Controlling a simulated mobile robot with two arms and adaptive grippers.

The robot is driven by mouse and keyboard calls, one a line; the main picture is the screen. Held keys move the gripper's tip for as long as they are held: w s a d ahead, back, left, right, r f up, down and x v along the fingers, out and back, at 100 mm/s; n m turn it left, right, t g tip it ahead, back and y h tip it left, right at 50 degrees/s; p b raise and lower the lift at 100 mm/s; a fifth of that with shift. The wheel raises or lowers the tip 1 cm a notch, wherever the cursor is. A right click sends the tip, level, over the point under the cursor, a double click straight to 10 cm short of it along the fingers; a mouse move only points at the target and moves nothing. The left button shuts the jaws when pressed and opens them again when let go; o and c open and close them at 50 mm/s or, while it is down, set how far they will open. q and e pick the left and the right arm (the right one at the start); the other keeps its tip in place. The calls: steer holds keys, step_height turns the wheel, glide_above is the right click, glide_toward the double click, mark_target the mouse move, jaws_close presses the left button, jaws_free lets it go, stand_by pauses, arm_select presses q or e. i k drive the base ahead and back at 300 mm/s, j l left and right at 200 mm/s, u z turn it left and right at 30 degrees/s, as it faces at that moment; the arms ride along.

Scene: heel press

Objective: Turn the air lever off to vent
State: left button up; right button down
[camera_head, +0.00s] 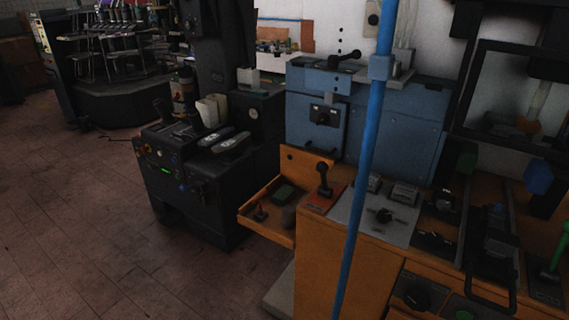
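Neither of my grippers shows in the head view. Several handles are in view, and I cannot tell which is the air lever. A black ball-topped lever (323,180) stands upright on a red plate (322,202) on the orange bench. A black handle (345,56) sits on top of the blue cabinet, and a black knob (324,116) is on its front. Another black knob (384,215) sits on a grey plate. A green-handled lever (558,250) is at the right edge. No readable label shows on or off.
A blue vertical pole (368,140) crosses in front of the orange bench (325,262) and blue cabinet (395,122). An orange tray (266,231) juts out left. A black machine (180,185) stands beyond it. The tiled floor (90,230) at left is clear.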

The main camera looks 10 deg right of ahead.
mark_target(322, 167)
steer(key=i+j, duration=0.15)
steer(key=j, duration=0.2)
steer(key=i+j+z, duration=0.15)
steer(key=j, duration=0.2)
steer(key=i+j, duration=0.2)
steer(key=j, duration=0.2)
steer(key=i+j+z, duration=0.15)
steer(key=j, duration=0.2)
